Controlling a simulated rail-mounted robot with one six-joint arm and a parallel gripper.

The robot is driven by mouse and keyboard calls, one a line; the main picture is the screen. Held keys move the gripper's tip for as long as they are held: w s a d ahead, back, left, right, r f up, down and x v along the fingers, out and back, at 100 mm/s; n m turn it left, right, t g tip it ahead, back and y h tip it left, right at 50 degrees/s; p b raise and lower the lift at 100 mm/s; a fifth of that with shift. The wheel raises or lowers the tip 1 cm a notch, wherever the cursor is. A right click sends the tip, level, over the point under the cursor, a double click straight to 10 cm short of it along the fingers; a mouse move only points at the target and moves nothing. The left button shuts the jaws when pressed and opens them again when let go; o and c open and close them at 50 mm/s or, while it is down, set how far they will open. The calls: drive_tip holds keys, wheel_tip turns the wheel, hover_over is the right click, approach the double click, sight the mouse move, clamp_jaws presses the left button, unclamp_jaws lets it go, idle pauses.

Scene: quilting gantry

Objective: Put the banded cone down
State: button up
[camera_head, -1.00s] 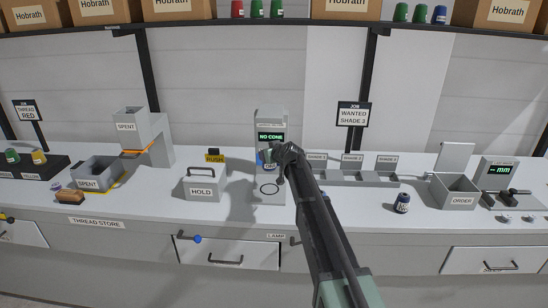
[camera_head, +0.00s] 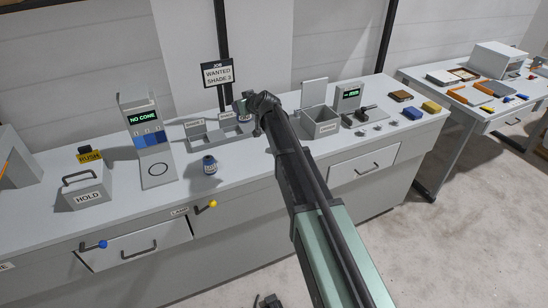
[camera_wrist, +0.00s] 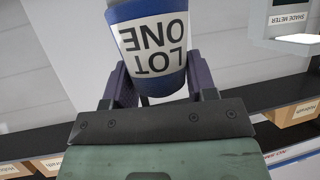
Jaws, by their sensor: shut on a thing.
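My gripper (camera_head: 248,104) is at the right end of the row of shade bins (camera_head: 217,133), by the back of the bench. In the wrist view my gripper (camera_wrist: 160,84) is shut on a blue cone (camera_wrist: 153,40) with a white band reading LOT ONE. The cone's far end is cut off at the top of that view. In the head view my gripper and arm hide most of the held cone, and I cannot tell if it touches a bin. Another dark blue cone with a pale label (camera_head: 210,165) stands upright on the bench in front of the bins.
The shade meter (camera_head: 148,145) reads NO CONE, and its ring is empty. A HOLD box (camera_head: 83,187) stands to the left. The open ORDER box (camera_head: 320,121) and a small gauge (camera_head: 350,98) are to the right. A sign reads WANTED SHADE 3 (camera_head: 217,73).

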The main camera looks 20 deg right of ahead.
drive_tip(key=shift+d, duration=0.2)
drive_tip(key=shift+a+f+b, duration=0.1)
drive_tip(key=shift+f+b, duration=0.2)
wheel_tip(320, 180, down, 20)
drive_tip(key=b, duration=2)
drive_tip(key=shift+w+a+f, duration=0.1)
drive_tip(key=shift+a, duration=0.05)
drive_tip(key=shift+r+p, duration=0.3)
drive_tip(key=shift+r, duration=0.05)
drive_tip(key=shift+f, duration=0.25)
drive_tip(key=o, duration=1)
drive_tip(key=shift+r, duration=0.2)
drive_tip(key=shift+s+r, duration=0.25)
drive_tip(key=p+v, duration=0.5)
drive_tip(key=v, duration=0.6)
drive_tip(key=shift+s, duration=0.2)
